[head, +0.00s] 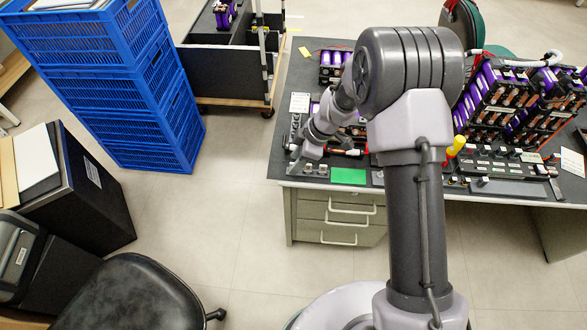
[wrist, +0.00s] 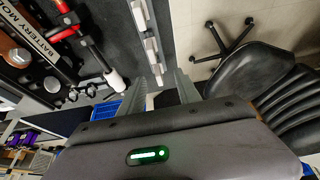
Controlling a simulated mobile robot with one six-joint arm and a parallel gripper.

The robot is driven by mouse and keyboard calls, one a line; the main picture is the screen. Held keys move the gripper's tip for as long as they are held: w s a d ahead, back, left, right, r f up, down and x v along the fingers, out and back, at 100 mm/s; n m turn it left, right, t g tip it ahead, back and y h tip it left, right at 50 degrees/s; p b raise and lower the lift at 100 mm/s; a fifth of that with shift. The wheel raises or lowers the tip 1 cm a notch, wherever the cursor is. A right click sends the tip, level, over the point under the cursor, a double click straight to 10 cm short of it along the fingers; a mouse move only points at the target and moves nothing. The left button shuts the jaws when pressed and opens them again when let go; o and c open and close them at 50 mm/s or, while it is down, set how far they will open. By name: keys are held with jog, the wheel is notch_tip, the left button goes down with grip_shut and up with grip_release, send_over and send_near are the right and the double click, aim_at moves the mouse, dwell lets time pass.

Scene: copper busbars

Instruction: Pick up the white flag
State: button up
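My gripper (wrist: 160,80) is open, with its two grey fingers apart and nothing held between them. In the head view my gripper (head: 295,168) is low over the left front corner of the dark table. A strip with several small pale blocks (wrist: 148,40) runs along the table edge in the wrist view. Its nearest block (wrist: 157,68) appears between the fingertips; I cannot tell whether they touch. I cannot tell for certain which piece is the white flag. My arm hides part of the table in the head view.
The table (head: 302,76) carries a green mat (head: 348,176), a white card (head: 299,102) and purple battery modules (head: 500,95). A red-and-black tool with a white end (wrist: 115,80) lies near the strip. Blue crates (head: 125,100) and a black chair (head: 130,295) stand left. Floor between is clear.

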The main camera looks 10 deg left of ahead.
jog(key=x, duration=0.3)
jog(key=shift+w+d+b, duration=0.1)
jog(key=shift+b, duration=0.2)
jog(key=shift+r, duration=0.15)
jog(key=shift+c, duration=0.7)
grip_shut()
jog(key=shift+r, duration=0.1)
jog(key=shift+r+p, duration=0.3)
jog(key=r, duration=0.1)
jog(key=r+p, duration=0.1)
jog(key=r, duration=0.1)
jog(key=shift+s+d, duration=0.15)
jog(key=shift+s, duration=0.1)
jog(key=s+d+r+b, duration=0.1)
jog(key=s+d, duration=0.4)
jog(key=s, duration=0.9)
jog(key=shift+s+d, duration=0.25)
jog(key=shift+s, duration=0.05)
